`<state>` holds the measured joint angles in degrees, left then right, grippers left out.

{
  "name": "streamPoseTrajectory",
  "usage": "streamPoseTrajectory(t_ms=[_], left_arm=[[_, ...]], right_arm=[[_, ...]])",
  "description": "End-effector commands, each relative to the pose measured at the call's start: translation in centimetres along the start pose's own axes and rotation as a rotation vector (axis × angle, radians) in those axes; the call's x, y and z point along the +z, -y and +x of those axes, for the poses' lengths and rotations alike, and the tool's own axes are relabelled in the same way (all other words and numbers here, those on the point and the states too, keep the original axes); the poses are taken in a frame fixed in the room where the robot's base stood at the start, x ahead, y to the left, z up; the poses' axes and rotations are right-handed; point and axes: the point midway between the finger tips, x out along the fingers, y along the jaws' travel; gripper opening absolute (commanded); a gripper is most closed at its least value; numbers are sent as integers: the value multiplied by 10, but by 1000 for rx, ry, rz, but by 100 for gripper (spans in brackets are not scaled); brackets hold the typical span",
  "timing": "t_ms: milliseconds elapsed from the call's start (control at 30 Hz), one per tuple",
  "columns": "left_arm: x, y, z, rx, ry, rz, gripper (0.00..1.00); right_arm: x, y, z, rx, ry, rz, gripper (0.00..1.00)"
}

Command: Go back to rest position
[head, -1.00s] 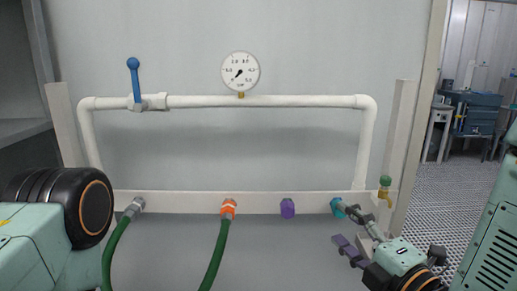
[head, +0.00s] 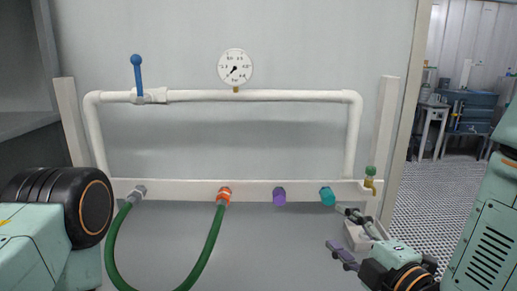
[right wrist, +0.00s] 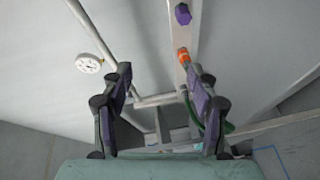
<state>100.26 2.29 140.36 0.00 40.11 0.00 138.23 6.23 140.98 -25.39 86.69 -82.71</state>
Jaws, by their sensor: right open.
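My right gripper (head: 336,227) is open and empty at the lower right of the head view. Its upper fingertip is just below and right of the teal fitting (head: 327,195), with a small gap. In the right wrist view its two purple-padded fingers (right wrist: 157,80) are spread apart with nothing between them. My left gripper is out of view; only part of my left arm shows at the left edge.
A white board (head: 250,190) carries a grey fitting (head: 138,191), an orange fitting (head: 223,194) and a purple fitting (head: 279,197). A green hose (head: 203,255) hangs between grey and orange. Above are a white pipe, gauge (head: 235,68) and blue-handled valve (head: 137,75).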

Motion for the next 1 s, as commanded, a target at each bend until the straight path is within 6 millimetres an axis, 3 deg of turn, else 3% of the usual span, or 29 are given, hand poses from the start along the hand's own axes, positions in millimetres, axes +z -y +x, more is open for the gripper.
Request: streamPoseTrajectory(t_ms=[233,367,467,667,800,1000], left_arm=[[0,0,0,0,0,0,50],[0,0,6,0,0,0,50],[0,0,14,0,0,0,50],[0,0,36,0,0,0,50],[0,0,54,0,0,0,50],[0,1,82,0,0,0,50]], right_arm=[[16,28,-2,-117,92,301,60],[32,70,-11,-223,213,555,60],[47,121,-28,-319,359,780,60],[68,238,-86,-470,746,1185,60],[73,313,-141,-537,1037,1370,60],[68,406,-225,-638,1374,1440,60]])
